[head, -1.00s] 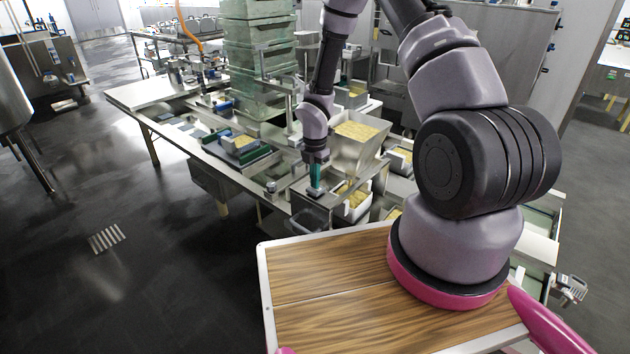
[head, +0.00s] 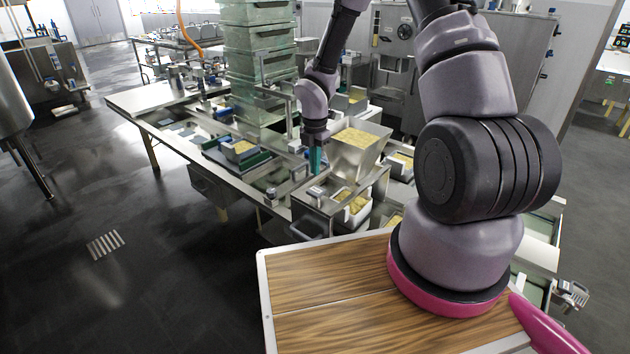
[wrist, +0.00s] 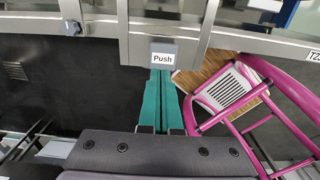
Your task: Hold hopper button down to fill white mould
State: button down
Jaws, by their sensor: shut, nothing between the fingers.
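The steel hopper (head: 372,153), filled with yellow curds, stands on the work table beyond my gripper. My gripper (head: 316,172) has teal fingers pressed together with nothing between them, pointing down by a small steel housing in front of the hopper. In the wrist view a plate labelled "Push" (wrist: 162,58) sits just beyond the tips of my gripper (wrist: 160,72). I cannot tell if the tips touch the button. A white mould (head: 358,216) with yellow curds sits low beneath the hopper, partly hidden by the steel frame.
A stack of green crates (head: 257,60) stands behind my gripper. A curd-filled mould (head: 240,151) rests on the table to the left. Steel rails and the table edge lie close around the gripper. Open dark floor (head: 150,260) lies left.

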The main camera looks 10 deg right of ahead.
jog(key=shift+r, duration=1.55)
jog(key=s+d+r+m+t, duration=0.1)
jog(key=s+d+r+m, duration=0.1)
jog(key=r+m, duration=0.45)
jog(key=s+d+r+m+t, duration=0.1)
jog(key=s+d+r+m, duration=0.15)
jog(key=r, duration=0.65)
jog(key=s+d+r+m+t, duration=0.1)
jog(key=s+r+m, duration=0.1)
jog(key=r+m, duration=0.45)
jog(key=s+r+m+t+y, duration=0.2)
jog(key=s+r+m+t, duration=0.2)
jog(key=s+r+m, duration=1)
jog(key=shift+s+r, duration=0.8)
jog(key=shift+s, duration=0.3)
